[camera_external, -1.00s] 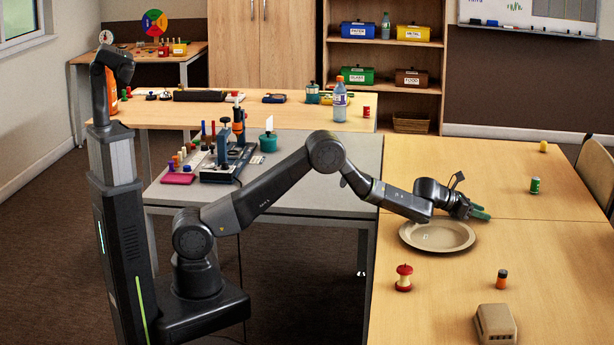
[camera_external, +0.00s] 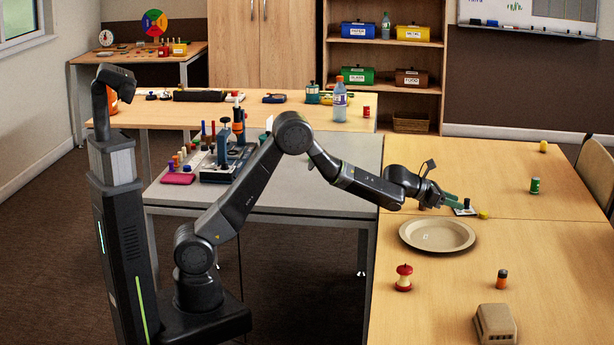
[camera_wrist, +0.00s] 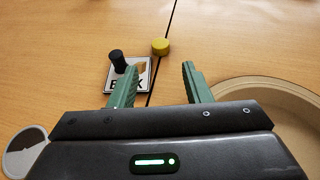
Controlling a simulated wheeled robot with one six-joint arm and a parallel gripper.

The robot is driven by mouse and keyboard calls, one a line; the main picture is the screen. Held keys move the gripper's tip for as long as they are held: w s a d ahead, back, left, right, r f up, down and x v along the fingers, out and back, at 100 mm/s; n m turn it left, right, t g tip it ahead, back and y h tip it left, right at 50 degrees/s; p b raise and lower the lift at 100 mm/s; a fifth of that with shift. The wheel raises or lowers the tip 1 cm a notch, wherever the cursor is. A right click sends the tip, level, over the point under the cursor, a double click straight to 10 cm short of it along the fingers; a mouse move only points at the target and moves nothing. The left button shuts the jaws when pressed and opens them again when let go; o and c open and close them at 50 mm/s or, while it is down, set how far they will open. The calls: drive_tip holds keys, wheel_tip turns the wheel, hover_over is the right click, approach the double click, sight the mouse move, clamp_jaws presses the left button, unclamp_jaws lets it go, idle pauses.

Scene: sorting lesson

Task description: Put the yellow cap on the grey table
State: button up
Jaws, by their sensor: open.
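The yellow cap (camera_external: 484,215) is a small round cap on the wooden table, just beyond my fingertips. In the wrist view the yellow cap (camera_wrist: 160,46) lies ahead of the gap between my fingers, apart from them. My gripper (camera_external: 460,202) has green fingers; in the wrist view the gripper (camera_wrist: 160,73) is open, with nothing between the fingers. The grey table (camera_external: 310,190) stands left of the wooden table, behind my arm.
A white card (camera_wrist: 138,88) with a black knob (camera_wrist: 117,60) is partly hidden by my left finger. A beige plate (camera_external: 437,248) lies close to my gripper. An apple core (camera_external: 403,283), a battery (camera_external: 502,281) and a green can (camera_external: 535,186) stand on the wooden table (camera_external: 560,270).

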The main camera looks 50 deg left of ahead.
drive_tip(key=shift+o, duration=0.9)
drive_tip(key=shift+v, duration=0.8)
drive_tip(key=shift+v, duration=1)
drive_tip(key=p, duration=0.3)
approach(482, 213)
drive_tip(key=x, duration=0.3)
drive_tip(key=shift+p+x, duration=1.05)
drive_tip(key=shift+x, duration=0.95)
drive_tip(key=shift+p+x, duration=0.35)
drive_tip(key=shift+x, duration=0.45)
drive_tip(key=c, duration=1.1)
